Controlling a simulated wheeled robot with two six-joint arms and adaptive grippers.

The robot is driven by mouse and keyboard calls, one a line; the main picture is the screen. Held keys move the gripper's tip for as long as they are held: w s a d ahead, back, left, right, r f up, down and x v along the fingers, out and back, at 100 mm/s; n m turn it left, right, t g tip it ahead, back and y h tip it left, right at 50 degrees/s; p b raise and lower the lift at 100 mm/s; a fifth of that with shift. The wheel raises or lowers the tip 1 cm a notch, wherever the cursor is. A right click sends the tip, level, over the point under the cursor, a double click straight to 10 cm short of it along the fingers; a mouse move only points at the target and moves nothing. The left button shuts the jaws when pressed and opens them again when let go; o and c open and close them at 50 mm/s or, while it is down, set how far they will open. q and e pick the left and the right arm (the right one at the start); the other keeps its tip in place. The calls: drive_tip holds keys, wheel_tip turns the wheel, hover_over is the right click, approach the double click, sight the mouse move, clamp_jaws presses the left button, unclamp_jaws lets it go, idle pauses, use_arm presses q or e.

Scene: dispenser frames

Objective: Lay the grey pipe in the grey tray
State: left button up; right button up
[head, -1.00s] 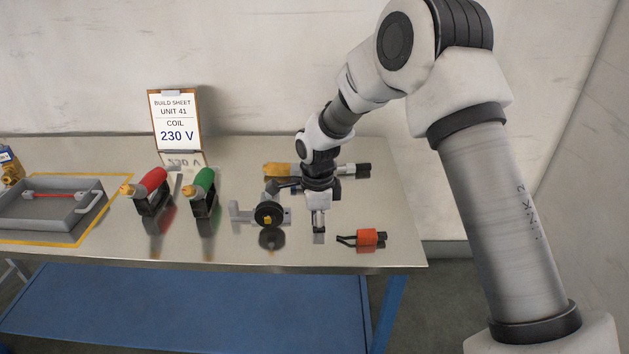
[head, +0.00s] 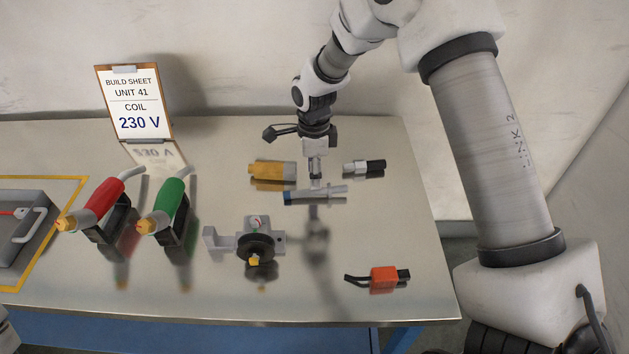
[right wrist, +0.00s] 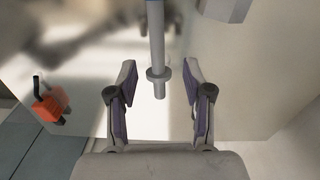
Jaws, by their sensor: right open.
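The grey pipe (head: 325,193) lies crosswise on the metal table, with a blue end on its left. In the right wrist view the pipe (right wrist: 157,40) runs down from the top, with a collar near its lower end. My right gripper (head: 315,182) is open and points down at the pipe. In the wrist view its fingers (right wrist: 159,80) stand on either side of the pipe's collared end, with gaps. The grey tray (head: 38,238) is at the far left, partly cut off, with a red-ended part inside. My left gripper is out of view.
A yellow cylinder (head: 272,170) and a black-and-silver cylinder (head: 364,168) lie just behind the pipe.

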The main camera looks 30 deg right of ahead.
sight(315, 192)
drive_tip(key=f, duration=0.2)
drive_tip(key=f+p, duration=0.1)
drive_tip(key=f, duration=0.2)
drive_tip(key=shift+s+d+f, duration=0.15)
drive_tip(key=shift+s+f, duration=0.05)
drive_tip(key=shift+w+f, duration=0.1)
drive_tip(key=shift+f, duration=0.1)
drive_tip(key=shift+r, duration=0.2)
drive_tip(key=shift+c, duration=1.1)
drive_tip(key=shift+s, duration=0.2)
clamp_jaws()
drive_tip(key=shift+r, duration=0.1)
